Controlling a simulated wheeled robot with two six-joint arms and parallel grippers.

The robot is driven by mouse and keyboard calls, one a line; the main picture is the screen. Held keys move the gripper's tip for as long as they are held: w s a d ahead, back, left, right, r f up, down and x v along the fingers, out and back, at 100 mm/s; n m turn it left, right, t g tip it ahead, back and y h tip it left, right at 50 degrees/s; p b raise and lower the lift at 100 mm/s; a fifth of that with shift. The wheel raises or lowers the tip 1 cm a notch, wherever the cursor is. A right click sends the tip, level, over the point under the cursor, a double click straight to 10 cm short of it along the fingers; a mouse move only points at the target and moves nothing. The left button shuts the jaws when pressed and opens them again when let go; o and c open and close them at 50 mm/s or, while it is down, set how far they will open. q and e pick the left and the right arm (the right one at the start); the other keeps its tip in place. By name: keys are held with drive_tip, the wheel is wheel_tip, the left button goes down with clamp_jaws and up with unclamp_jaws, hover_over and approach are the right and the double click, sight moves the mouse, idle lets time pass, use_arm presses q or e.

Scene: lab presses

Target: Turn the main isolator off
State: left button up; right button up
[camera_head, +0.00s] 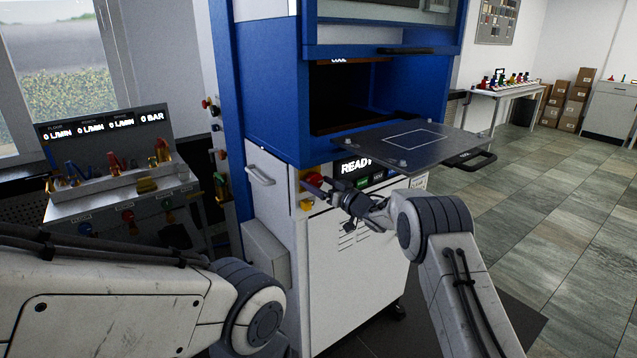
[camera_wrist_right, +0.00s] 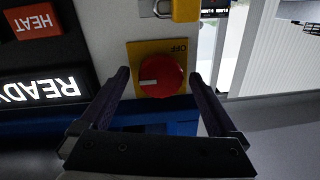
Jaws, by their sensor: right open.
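The main isolator is a round red knob (camera_wrist_right: 161,76) on a yellow plate (camera_wrist_right: 136,50), with OFF printed upside down in the right wrist view. A white mark on the knob points to the left of that view, not at OFF. In the head view the red knob (camera_head: 313,179) is on the front of the blue and white press, partly hidden by my gripper. My right gripper (camera_head: 325,187) is open in front of it. In the right wrist view its two fingers (camera_wrist_right: 158,82) stand either side of the knob, apart from it. My left gripper is out of view; only its arm shows.
A READY display (camera_head: 356,165) and small buttons sit right of the knob. A dark platen (camera_head: 430,148) sticks out just above my right gripper. A yellow padlock (camera_wrist_right: 186,9) hangs beside the plate. A bench with gauges (camera_head: 120,200) stands left. The floor at right is clear.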

drive_tip(key=shift+w, duration=0.1)
drive_tip(key=c, duration=1.4)
drive_tip(key=n+b, duration=0.2)
drive_tip(key=shift+f+n, duration=0.1)
drive_tip(key=shift+n, duration=0.3)
drive_tip(key=n+b, duration=0.4)
drive_tip(key=n, duration=0.2)
drive_tip(key=shift+a+h+b, duration=0.1)
drive_tip(key=shift+h+b, duration=0.2)
drive_tip(key=shift+b, duration=0.05)
drive_tip(key=n+b, duration=0.4)
drive_tip(key=n, duration=0.1)
drive_tip(key=shift+h, duration=0.3)
drive_tip(key=shift+n+b, duration=1.1)
drive_tip(key=shift+n, duration=0.6)
